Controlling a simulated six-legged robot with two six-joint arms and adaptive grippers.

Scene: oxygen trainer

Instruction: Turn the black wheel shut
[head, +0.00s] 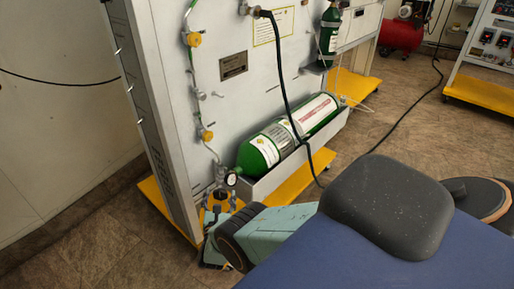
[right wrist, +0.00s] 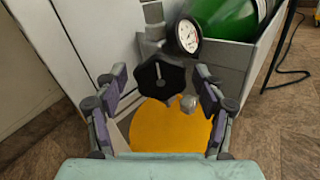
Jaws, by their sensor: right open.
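The black wheel (right wrist: 161,78) is a lobed hand knob with a light line on its face. It sits on the valve at the cylinder's end, beside a round pressure gauge (right wrist: 187,36). My right gripper (right wrist: 159,84) is open, with one finger to the left and one to the right of the wheel; no clear contact shows. In the head view my right gripper (head: 218,213) is low by the gauge (head: 231,180), and the wheel is hard to make out there. The green cylinder (head: 284,134) lies in a grey trough. My left gripper is out of view.
The grey trainer panel (head: 234,65) stands behind, with pipework and yellow-handled valves (head: 206,135). Its yellow base plate (head: 302,183) reaches out over the floor. A black hose (head: 291,100) hangs in front of the cylinder.

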